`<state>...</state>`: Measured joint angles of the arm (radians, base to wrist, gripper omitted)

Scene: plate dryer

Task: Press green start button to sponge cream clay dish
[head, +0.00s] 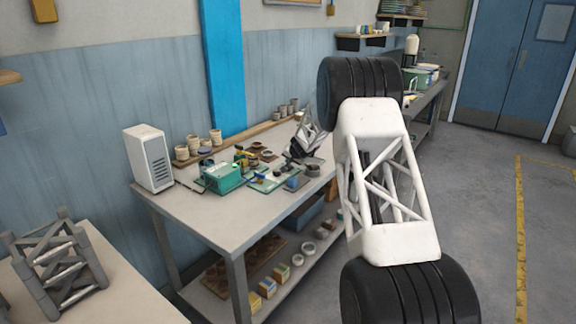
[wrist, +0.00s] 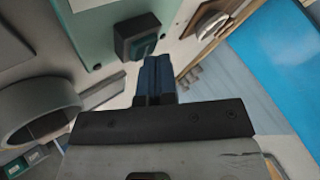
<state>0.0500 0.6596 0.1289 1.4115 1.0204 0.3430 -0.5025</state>
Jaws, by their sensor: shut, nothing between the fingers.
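In the wrist view, a dark green button (wrist: 145,46) sits in a black square housing on a pale teal panel (wrist: 90,25). My gripper (wrist: 152,62) is shut and empty, its blue-grey fingertips at the lower edge of the button. I cannot tell whether they touch it. A round, pale piece with a brown centre (wrist: 212,24) lies beyond, at the upper right; I cannot tell whether it is the clay dish. In the head view, my gripper's end is small among the bench items, and the button cannot be made out.
A grey ring-shaped part (wrist: 38,108) is at left in the wrist view. In the head view, a teal box (head: 221,178), a white vented unit (head: 149,158) and several cups (head: 205,143) crowd the bench (head: 205,228). Its front left is clear.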

